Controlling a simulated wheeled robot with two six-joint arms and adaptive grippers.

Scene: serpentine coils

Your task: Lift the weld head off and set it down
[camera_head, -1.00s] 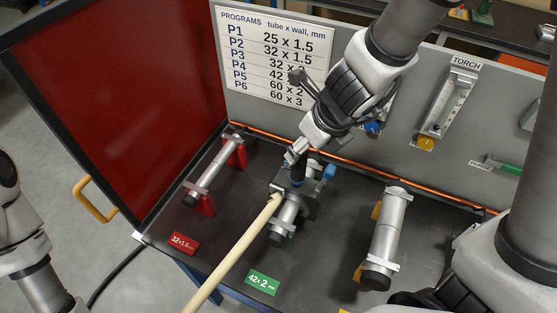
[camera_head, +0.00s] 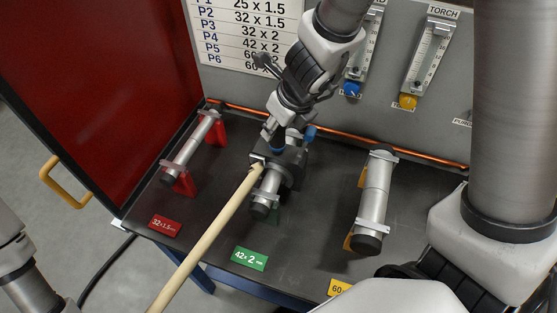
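The weld head (camera_head: 291,174) is a dark block around the middle tube (camera_head: 267,188), behind the green 42x2 label. A beige hose (camera_head: 207,242) runs from it toward the bottom left. Blue parts show at its upper right. My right gripper (camera_head: 273,138) points down at the weld head's upright dark-blue handle, with its fingertips at the handle's top. The fingers are small here, and I cannot tell whether they are closed on it. My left gripper is out of view; only part of my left arm shows at the left edge.
A thin tube on red supports (camera_head: 187,182) stands to the left, and a thicker tube (camera_head: 375,198) to the right. Bare dark bench top (camera_head: 320,215) lies between the middle and right tubes. A copper pipe runs along the grey back panel (camera_head: 410,130). A red panel (camera_head: 105,80) closes the left side.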

